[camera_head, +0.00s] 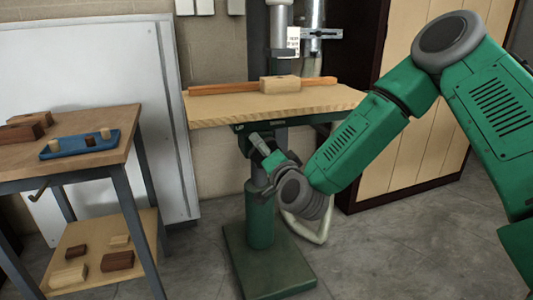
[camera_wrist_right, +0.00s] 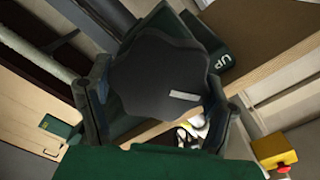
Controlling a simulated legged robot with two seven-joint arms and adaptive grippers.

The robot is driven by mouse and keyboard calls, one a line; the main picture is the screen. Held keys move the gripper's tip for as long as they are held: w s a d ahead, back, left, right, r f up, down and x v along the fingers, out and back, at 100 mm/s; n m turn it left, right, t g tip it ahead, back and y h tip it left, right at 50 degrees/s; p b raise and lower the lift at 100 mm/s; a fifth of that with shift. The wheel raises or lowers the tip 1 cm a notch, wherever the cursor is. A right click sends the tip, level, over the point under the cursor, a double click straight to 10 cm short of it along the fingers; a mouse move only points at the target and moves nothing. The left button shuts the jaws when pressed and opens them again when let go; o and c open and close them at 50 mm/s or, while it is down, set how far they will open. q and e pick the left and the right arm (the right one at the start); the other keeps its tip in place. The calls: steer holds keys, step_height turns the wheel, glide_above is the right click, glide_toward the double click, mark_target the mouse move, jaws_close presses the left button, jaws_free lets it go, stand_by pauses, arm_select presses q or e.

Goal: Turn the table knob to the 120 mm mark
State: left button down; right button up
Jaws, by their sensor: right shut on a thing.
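The drill press table (camera_head: 285,103) is a wooden top on a green column (camera_head: 260,220). In the right wrist view the knob (camera_wrist_right: 155,75) is black and lobed, with a short white mark on its face. My right gripper (camera_wrist_right: 155,105) has one finger on each side of the knob and is shut on it. In the head view my right gripper (camera_head: 262,148) is under the table's front edge, and the knob is hidden there. A green block marked UP (camera_wrist_right: 224,58) is beside the knob. I cannot read a millimetre scale. My left gripper is not in view.
A wooden block (camera_head: 280,84) and an orange strip (camera_head: 220,88) lie on the press table. A side table (camera_head: 85,157) with a blue tray (camera_head: 60,150) stands at the left. A cabinet (camera_head: 400,160) is behind my right arm. A yellow box with a red button (camera_wrist_right: 273,152) shows in the wrist view.

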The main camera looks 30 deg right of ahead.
steer(key=shift+w+a+r, duration=0.15)
steer(key=shift+w+r, duration=0.05)
steer(key=shift+r, duration=0.3)
steer(key=o, duration=1.1)
steer(key=shift+a, duration=0.1)
steer(key=shift+f, duration=0.1)
steer(key=shift+s, duration=0.1)
steer(key=shift+f, duration=0.25)
steer(key=v, duration=1.2)
steer(key=shift+f, duration=0.1)
